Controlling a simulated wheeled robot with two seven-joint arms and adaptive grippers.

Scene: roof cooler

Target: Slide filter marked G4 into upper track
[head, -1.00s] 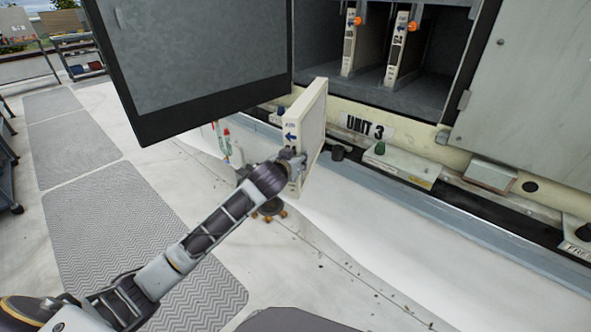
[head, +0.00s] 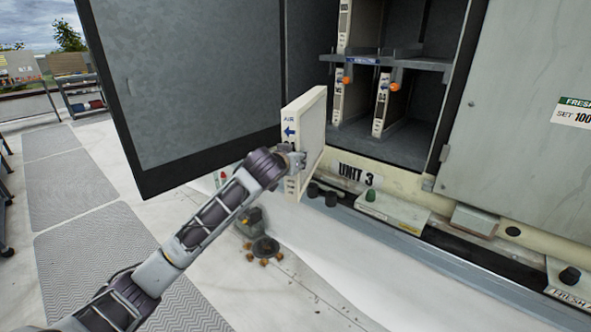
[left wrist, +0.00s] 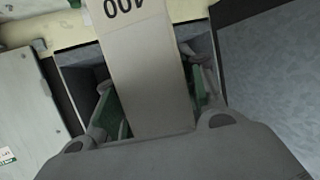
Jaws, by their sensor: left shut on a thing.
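My left gripper (head: 292,158) is shut on a pale, framed filter (head: 310,125) with AIR and a blue arrow on its edge. It holds the filter upright in front of the open cabinet, left of the opening and outside it. In the left wrist view the filter (left wrist: 150,75) stands between the green-padded fingers; upside-down characters are partly cut off, and I cannot read G4. The upper track (head: 419,63) is a grey shelf rail across the opening. A filter (head: 344,28) stands above its left part; the space to the right looks empty. My right gripper is not in view.
Below the rail stand two filters (head: 338,96) (head: 382,108), with orange knobs (head: 395,86) near their tops. The open grey door (head: 190,80) is left of the held filter. A closed panel (head: 530,120) is on the right. A ledge below carries knobs and boxes.

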